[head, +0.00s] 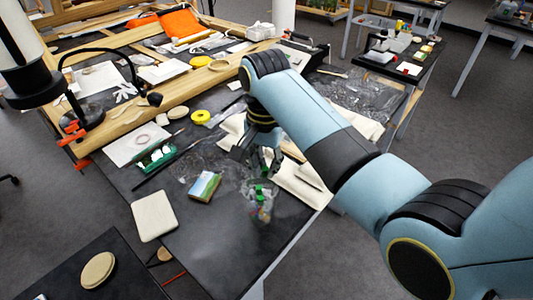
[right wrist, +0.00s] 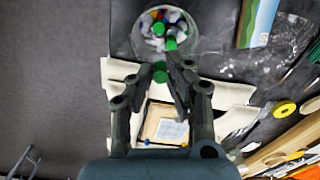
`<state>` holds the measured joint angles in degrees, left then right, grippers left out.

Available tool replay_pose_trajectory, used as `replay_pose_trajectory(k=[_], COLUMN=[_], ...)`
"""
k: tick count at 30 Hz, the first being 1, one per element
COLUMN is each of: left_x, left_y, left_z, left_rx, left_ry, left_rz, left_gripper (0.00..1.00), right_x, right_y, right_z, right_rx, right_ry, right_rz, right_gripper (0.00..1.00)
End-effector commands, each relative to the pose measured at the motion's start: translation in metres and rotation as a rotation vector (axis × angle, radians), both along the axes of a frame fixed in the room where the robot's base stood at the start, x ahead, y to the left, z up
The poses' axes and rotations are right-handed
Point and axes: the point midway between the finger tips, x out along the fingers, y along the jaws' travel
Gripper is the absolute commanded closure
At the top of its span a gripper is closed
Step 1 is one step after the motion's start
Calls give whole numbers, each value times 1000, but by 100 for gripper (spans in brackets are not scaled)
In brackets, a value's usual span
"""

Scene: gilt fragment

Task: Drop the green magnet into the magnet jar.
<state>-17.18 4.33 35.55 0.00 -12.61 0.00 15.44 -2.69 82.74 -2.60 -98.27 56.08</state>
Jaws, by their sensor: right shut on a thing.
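The green magnet (right wrist: 160,72) is between the fingertips of my right gripper (right wrist: 161,75), which is shut on it. In the head view the right gripper (head: 258,164) points down, just behind and above the magnet jar, with a bit of green at its tips. The magnet jar (head: 263,208) is clear and stands near the table's right edge. In the right wrist view the jar (right wrist: 138,38) shows its round opening beyond the fingertips, with green, blue, white and red pieces inside. The held magnet appears just short of the rim. My left gripper is not in view.
A small painted block (head: 204,187) lies left of the jar, with crumpled clear film around it. The dark table (head: 222,250) is bare in front of the jar.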

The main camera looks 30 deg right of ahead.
Motion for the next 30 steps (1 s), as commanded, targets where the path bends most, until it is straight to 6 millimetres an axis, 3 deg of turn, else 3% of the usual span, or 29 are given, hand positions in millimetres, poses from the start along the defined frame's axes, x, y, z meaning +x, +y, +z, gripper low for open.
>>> replay_pose_trajectory(k=[9,18,19,25,30], left_x=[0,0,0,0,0], left_y=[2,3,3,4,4], left_z=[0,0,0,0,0], left_rx=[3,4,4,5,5], left_ry=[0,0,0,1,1], left_rz=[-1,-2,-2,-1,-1], left_gripper=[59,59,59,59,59], right_x=[0,0,0,0,0], right_y=[0,0,0,0,0], right_z=[-29,-31,-31,-31,-31], right_rx=[0,0,0,0,0], right_ry=[0,-1,-1,-1,-1], right_rz=[0,0,0,0,0], right_gripper=[97,97,85,59,59])
